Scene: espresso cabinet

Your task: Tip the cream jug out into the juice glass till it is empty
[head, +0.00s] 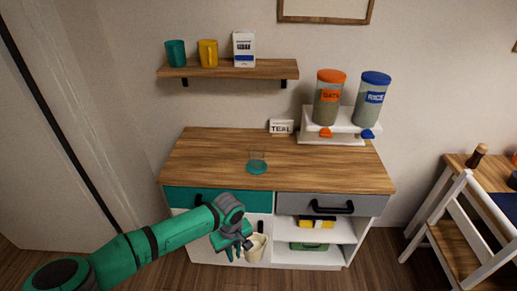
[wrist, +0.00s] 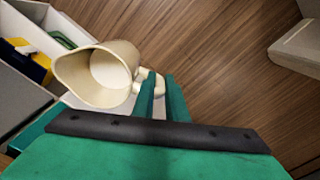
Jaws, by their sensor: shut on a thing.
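The cream jug (head: 256,248) is a small cream-coloured pitcher, hanging low in front of the cabinet and looking roughly upright. My gripper (head: 238,248) is shut on its handle, left of the jug. In the wrist view the fingers (wrist: 163,90) close on the handle, and the mouth of the jug (wrist: 98,74) shows a paler round area inside; I cannot tell how full it is. The juice glass (head: 258,157) is clear and stands on the wooden cabinet top, with a teal disc at its base. The jug is well below and apart from the glass.
The cabinet top (head: 215,150) is mostly clear around the glass. The teal drawer (head: 185,195) and grey drawer (head: 335,204) have protruding black handles.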

